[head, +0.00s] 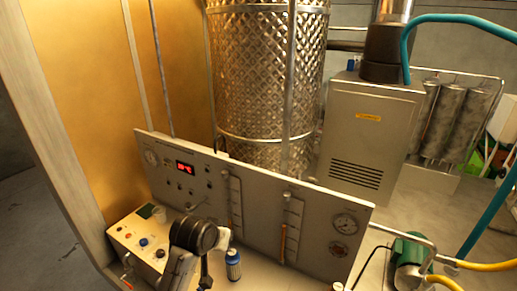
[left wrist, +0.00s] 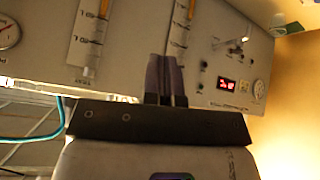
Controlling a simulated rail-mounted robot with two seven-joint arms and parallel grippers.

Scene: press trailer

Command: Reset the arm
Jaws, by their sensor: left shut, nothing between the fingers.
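My left arm comes up from the bottom edge in the head view, its dark wrist joint in front of the grey control panel (head: 255,215). The gripper's fingertips are hard to make out there. In the left wrist view my left gripper (left wrist: 165,75) shows two dark fingers side by side, shut and empty. They point toward the panel (left wrist: 130,50), which appears upside down in that view. I cannot tell the gap between the fingertips and the panel. My right gripper is not in view.
A small bottle with a blue cap (head: 233,265) stands just right of my left arm. A control box (head: 142,238) with knobs sits at the left. A green pump (head: 408,250) with hoses is at the right. A tall quilted metal tank (head: 265,75) stands behind the panel.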

